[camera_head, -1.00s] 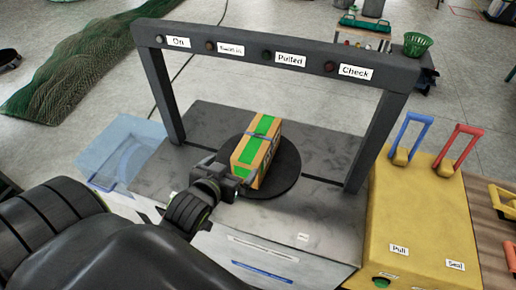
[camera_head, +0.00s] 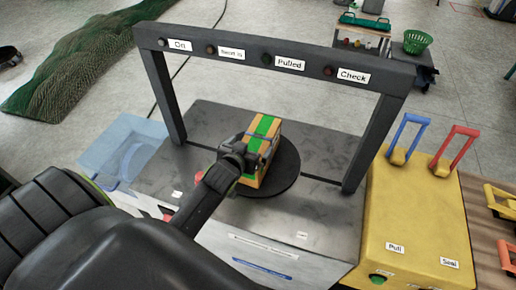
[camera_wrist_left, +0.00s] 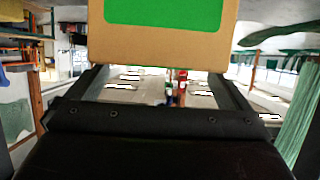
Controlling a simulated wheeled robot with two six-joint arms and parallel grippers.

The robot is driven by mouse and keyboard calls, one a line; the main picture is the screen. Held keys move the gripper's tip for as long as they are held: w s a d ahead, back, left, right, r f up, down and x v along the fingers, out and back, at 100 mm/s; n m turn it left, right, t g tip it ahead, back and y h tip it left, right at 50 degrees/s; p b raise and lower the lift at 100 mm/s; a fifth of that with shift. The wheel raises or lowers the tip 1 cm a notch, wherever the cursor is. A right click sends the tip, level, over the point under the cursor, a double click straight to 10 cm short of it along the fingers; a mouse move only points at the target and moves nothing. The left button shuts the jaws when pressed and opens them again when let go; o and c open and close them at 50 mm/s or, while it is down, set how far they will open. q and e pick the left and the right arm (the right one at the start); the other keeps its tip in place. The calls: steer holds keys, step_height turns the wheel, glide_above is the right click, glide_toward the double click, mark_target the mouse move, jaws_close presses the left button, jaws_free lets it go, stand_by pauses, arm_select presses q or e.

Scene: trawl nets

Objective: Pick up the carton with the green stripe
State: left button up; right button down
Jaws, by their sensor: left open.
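The carton (camera_head: 264,131) is tan-orange with a green stripe over its top and stands on a round black turntable (camera_head: 283,178) under a dark frame. My left gripper (camera_head: 245,150) is at the carton's near left side, and its fingers partly hide that face. In the left wrist view the carton (camera_wrist_left: 160,48) fills the top middle, with the green patch above a brown edge. My left gripper (camera_wrist_left: 160,92) is open, with a dark finger on each side below the carton. I cannot tell whether the fingers touch it. My right gripper does not show.
A dark frame (camera_head: 275,58) with labelled lamps arches over the grey machine top (camera_head: 325,215). A yellow box (camera_head: 415,215) with a blue handle (camera_head: 408,135) and a red handle (camera_head: 462,145) stands at the right. A clear blue bin (camera_head: 122,150) is at the left.

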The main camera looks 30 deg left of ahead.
mark_target(257, 139)
arm_select(q)
steer(key=shift+w+p, duration=0.4)
steer(key=shift+w, duration=0.25)
steer(key=shift+p+x, duration=0.4)
steer(key=shift+x, duration=1.6)
steer(key=c, duration=2)
steer(key=shift+o, duration=0.2)
steer(key=shift+d+r, duration=0.1)
